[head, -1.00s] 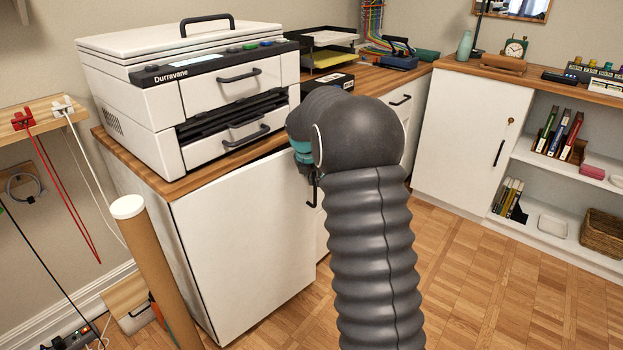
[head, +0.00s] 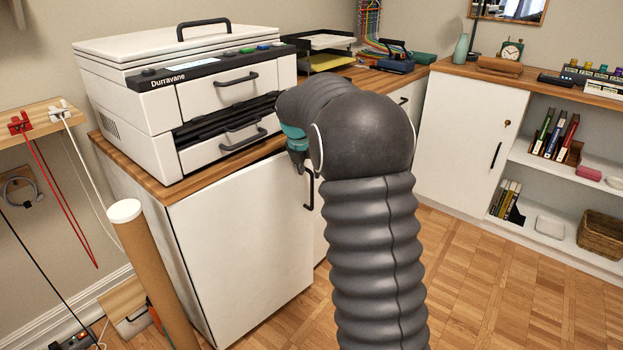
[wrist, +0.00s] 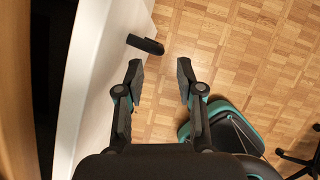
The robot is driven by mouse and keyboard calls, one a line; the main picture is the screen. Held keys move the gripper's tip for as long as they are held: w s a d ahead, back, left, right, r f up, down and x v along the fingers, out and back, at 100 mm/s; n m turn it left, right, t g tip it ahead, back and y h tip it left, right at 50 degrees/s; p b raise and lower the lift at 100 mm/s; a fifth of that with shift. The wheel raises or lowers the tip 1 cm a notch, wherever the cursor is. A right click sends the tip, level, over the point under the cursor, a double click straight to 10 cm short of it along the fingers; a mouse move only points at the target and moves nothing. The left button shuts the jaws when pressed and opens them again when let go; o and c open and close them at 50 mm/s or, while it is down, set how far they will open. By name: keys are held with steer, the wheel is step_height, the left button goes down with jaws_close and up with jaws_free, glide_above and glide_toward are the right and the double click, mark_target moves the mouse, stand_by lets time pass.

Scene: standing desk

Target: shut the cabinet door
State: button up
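The white cabinet door (head: 245,245) is on the front of the low cabinet under the printer in the head view. Its black bar handle (head: 309,190) is near the door's right edge. In the wrist view the door (wrist: 88,75) is a pale strip at left, with a dark gap beside it, so it looks ajar. The handle (wrist: 146,44) sticks out from it. My gripper (wrist: 160,72) is open and empty, with floor showing between its fingers; the handle is just beyond the left fingertip. In the head view my arm hides most of the gripper.
A white printer (head: 185,90) stands on the wooden cabinet top. A cardboard tube (head: 150,270) stands upright to the left of the door. A second white cabinet (head: 465,140) with open shelves stands at right. The parquet floor (head: 480,275) between is clear.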

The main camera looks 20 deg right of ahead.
steer(key=shift+v, duration=2.8)
